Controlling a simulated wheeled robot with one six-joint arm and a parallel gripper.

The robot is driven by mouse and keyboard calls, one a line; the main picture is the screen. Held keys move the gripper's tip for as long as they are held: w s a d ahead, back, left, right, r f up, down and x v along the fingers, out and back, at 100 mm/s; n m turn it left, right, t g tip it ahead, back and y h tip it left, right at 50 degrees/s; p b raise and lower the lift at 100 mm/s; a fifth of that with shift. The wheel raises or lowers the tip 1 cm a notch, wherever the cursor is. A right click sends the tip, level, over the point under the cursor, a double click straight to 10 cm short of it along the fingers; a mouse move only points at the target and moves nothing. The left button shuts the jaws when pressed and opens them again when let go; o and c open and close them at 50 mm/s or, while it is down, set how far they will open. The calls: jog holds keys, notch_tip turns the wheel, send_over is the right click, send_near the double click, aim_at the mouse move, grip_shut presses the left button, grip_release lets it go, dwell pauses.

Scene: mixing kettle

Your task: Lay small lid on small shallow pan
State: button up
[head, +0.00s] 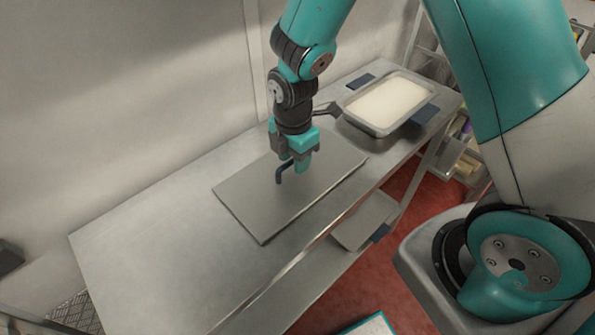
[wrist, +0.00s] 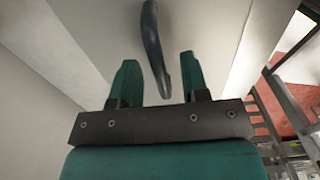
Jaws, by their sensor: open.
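A flat grey metal lid (head: 255,208) lies on the steel table, with a dark curved handle (head: 279,175) standing up from it. My gripper (head: 294,164) points down over the lid, jaws open. In the wrist view the handle (wrist: 152,40) passes between the two open fingers (wrist: 159,75), with space on both sides. A shallow metal pan (head: 351,116) with a pale, cream-coloured content stands at the far right of the table, uncovered. How close the fingertips are to the lid's surface is hard to tell.
The steel table (head: 130,235) is bare left of the lid. Dark blue pieces show beside the pan. A flat metal piece (head: 365,220) lies on the lower shelf. A wall runs behind the table, and a rack stands at the right.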

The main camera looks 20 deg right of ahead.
grip_shut()
notch_tip(320, 180, up, 5)
jog(key=p, duration=0.4)
jog(key=shift+r+p, duration=0.15)
jog(key=shift+p, duration=0.15)
